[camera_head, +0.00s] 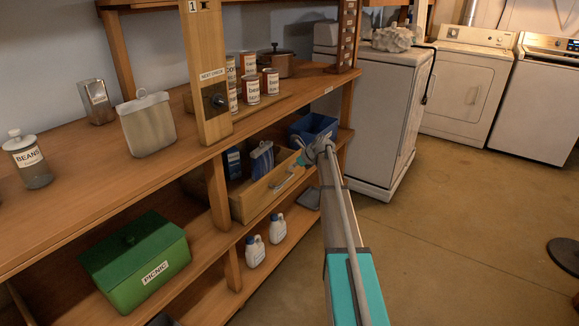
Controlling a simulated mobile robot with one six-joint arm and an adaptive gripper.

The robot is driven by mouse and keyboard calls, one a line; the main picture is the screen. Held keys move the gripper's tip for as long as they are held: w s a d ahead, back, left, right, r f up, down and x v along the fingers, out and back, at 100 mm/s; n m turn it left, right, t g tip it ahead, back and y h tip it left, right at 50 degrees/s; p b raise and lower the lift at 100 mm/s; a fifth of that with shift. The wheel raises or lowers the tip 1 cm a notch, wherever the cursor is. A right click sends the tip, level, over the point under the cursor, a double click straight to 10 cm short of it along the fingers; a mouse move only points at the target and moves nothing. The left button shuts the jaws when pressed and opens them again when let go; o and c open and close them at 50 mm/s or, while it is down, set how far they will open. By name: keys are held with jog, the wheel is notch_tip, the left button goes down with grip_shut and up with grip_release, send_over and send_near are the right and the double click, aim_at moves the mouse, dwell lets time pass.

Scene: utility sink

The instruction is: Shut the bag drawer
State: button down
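The wooden drawer (258,199) sits under the worktop, in the bay right of the shelf's middle post. It is pulled out, and its open top shows a folded blue-grey bag (262,160) and a dark blue box (233,162) inside. A pale bar handle (286,180) is on its front. My gripper (302,157) is at the upper right end of the drawer front, close to its top edge. Whether it touches the drawer is not clear. Its fingers are too small and overlapped to show whether they are open or shut. My arm reaches up from the lower right.
A blue bin (314,126) stands just behind my gripper. White jugs (255,250) stand on the shelf below the drawer. A green picnic box (135,262) is at the lower left. A white appliance (372,115) stands right of the shelf. The floor (460,230) at right is mostly clear.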

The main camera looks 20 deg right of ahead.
jog(key=p+v, duration=0.7)
jog(key=v, duration=0.4)
jog(key=shift+s+f, duration=0.3)
jog(key=shift+s, duration=0.05)
jog(key=shift+d, duration=0.1)
jog(key=s+a+f+n+g+h, duration=0.1)
jog(key=s+a+f+n+g, duration=0.1)
jog(key=s+a+n, duration=0.65)
jog(key=s+a+f+n+g, duration=0.2)
jog(key=s+a+n, duration=0.35)
jog(key=a, duration=0.65)
jog(key=s+a+f+n+g+h, duration=0.1)
jog(key=s+a+n+g+h, duration=0.1)
jog(key=s+a+n, duration=0.5)
jog(key=s+a+n+g+h, duration=0.2)
jog(key=s+a+n, duration=0.2)
jog(key=s+n, duration=0.65)
jog(key=s+r+m+p, duration=0.2)
jog(key=s+r+p, duration=0.1)
jog(key=r+p, duration=1.7)
jog(key=shift+r+p, duration=0.25)
jog(key=shift+p, duration=0.2)
